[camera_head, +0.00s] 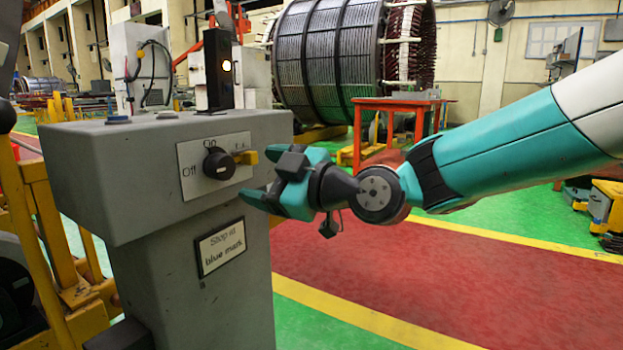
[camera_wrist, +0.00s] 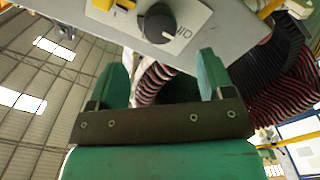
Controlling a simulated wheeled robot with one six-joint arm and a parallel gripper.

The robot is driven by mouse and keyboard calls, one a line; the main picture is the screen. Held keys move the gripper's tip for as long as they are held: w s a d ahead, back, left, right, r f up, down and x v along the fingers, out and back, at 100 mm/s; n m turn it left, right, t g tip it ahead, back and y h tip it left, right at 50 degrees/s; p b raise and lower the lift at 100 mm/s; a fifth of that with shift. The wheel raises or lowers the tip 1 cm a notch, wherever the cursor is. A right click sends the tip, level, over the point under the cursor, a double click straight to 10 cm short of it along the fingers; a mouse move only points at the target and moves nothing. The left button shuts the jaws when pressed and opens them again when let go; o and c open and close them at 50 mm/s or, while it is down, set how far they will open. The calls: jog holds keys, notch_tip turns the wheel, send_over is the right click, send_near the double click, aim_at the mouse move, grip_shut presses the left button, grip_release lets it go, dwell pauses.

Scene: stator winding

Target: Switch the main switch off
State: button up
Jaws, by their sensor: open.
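The plate is on the front of a grey control box (camera_head: 130,175). The knob also shows in the wrist view (camera_wrist: 160,23), at the top beyond the fingers.
A label (camera_head: 220,246) is below. A red table (camera_head: 400,105) stands behind.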

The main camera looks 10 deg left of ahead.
jog(key=v, duration=0.8)
jog(key=shift+d, duration=0.25)
jog(key=shift+s, duration=0.15)
